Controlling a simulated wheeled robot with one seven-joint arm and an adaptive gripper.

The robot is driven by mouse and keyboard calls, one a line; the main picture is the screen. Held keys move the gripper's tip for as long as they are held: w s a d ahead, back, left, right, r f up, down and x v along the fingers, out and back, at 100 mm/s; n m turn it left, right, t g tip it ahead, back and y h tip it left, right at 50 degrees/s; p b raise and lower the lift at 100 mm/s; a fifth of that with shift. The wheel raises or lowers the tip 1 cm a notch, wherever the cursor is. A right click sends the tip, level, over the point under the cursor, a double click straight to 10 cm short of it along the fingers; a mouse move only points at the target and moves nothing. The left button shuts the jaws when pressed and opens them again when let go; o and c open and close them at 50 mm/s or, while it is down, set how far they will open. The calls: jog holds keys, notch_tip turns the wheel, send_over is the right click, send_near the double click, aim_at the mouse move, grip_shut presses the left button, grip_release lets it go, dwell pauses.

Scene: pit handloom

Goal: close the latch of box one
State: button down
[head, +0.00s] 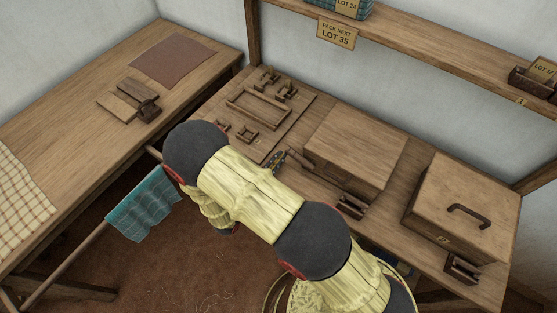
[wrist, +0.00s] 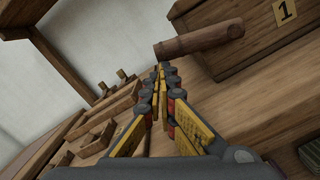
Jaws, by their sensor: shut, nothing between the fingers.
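Box one (head: 355,145) is a wooden box with a flat lid, on the bench in the middle of the head view. In the wrist view box one (wrist: 245,52) is at the upper right, with a yellow label "1". A round wooden bar (wrist: 198,38), perhaps the latch handle, sticks out across its near face. The bar (head: 298,159) also shows at the box's left corner in the head view. My gripper (wrist: 163,70) is shut and empty, its tips just below the bar's free end; I cannot tell whether they touch. My gripper (head: 277,160) is partly hidden by my arm in the head view.
A second box (head: 465,205) with a dark handle stands to the right. A board with wooden fittings (head: 285,130) lies to the left. A shelf (head: 430,60) runs along the wall above. A small wooden block (head: 352,206) sits before box one.

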jog(key=s+d+r+m+b, duration=0.2)
jog(key=r+m, duration=0.3)
jog(key=m, duration=0.2)
jog(key=s+d+r+m+g+b, duration=0.1)
jog(key=s+d+r+m+b, duration=0.1)
jog(key=r+m, duration=0.3)
jog(key=shift+s+d+r+m, duration=0.2)
jog(key=shift+d+m, duration=0.65)
jog(key=shift+m, duration=0.65)
jog(key=shift+a, duration=0.1)
